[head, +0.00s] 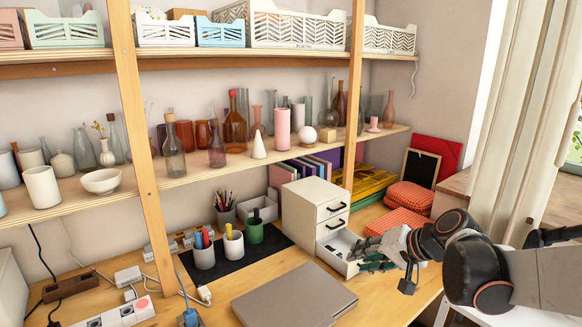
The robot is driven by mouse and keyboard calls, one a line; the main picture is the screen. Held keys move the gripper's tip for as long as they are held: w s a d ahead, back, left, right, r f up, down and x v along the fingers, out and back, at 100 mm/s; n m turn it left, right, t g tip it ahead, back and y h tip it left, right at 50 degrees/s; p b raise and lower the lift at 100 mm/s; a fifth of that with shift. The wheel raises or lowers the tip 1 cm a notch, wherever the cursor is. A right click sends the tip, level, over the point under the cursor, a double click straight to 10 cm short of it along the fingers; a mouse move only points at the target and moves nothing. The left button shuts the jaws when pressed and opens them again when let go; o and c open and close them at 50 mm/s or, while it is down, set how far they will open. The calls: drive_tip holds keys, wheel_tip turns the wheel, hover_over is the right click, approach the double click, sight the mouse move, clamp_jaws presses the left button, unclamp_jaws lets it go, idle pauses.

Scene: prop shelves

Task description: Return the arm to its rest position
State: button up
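My arm comes in from the right edge. My gripper (370,256) is at its left end, with dark greenish finger parts at the open lower drawer (334,250) of a small white drawer unit (312,207). The fingers overlap the drawer's right side in the picture. I cannot tell whether they are inside it, touching it or in front of it. The fingertips are small and cluttered, so I cannot tell their opening or whether they hold anything.
A closed grey laptop (295,297) lies on the desk below the drawer unit. Red checked cloth bundles (397,222) lie behind my gripper. Cups of pens (204,254) stand on a black mat. Shelves with bottles and vases rise behind. A curtain (525,120) hangs at right.

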drive_tip(key=s+a+r+n+g+h, duration=0.1)
drive_tip(key=s+a+r+n+h, duration=0.2)
drive_tip(key=s, duration=0.9)
drive_tip(key=s+d+f+h, duration=0.1)
drive_tip(key=s+d+f, duration=0.1)
drive_tip(key=s, duration=0.4)
drive_tip(key=s+d+f+n+h, duration=0.1)
drive_tip(key=s+d+f+h, duration=0.1)
drive_tip(key=s, duration=0.4)
drive_tip(key=shift+d+b, duration=0.35)
drive_tip(key=shift+d, duration=0.55)
